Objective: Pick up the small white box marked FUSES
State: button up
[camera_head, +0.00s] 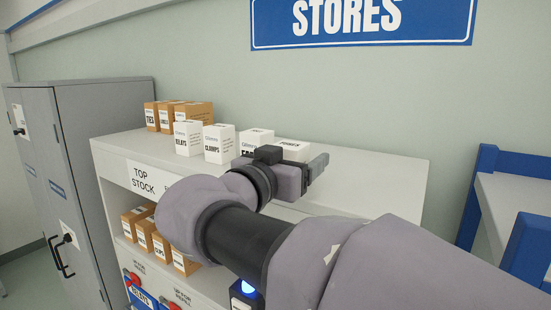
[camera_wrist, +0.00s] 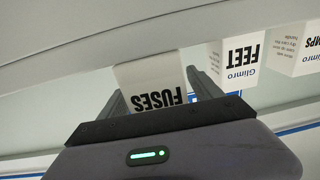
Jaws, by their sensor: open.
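The small white box marked FUSES (camera_head: 292,150) stands on top of the white shelf unit, at the right end of a row of white boxes. My gripper (camera_head: 318,166) is open in front of it and hides its lower part in the head view. The wrist view is upside down and shows the FUSES box (camera_wrist: 149,73) between the two fingers of my gripper (camera_wrist: 155,84) as seen from there. I cannot tell whether the fingers reach past its front face or touch it.
The FEET box (camera_wrist: 236,55) stands close beside the FUSES box. CLAMPS (camera_head: 219,144) and RELAYS (camera_head: 188,138) boxes and several brown boxes (camera_head: 193,111) stand farther left. The shelf top (camera_head: 385,172) is clear to the right. A wall rises behind.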

jog(key=shift+s+a, duration=0.1)
jog(key=b+v, duration=0.3)
jog(key=v, duration=1.4)
jog(key=shift+b, duration=0.4)
jog(key=shift+s, duration=0.1)
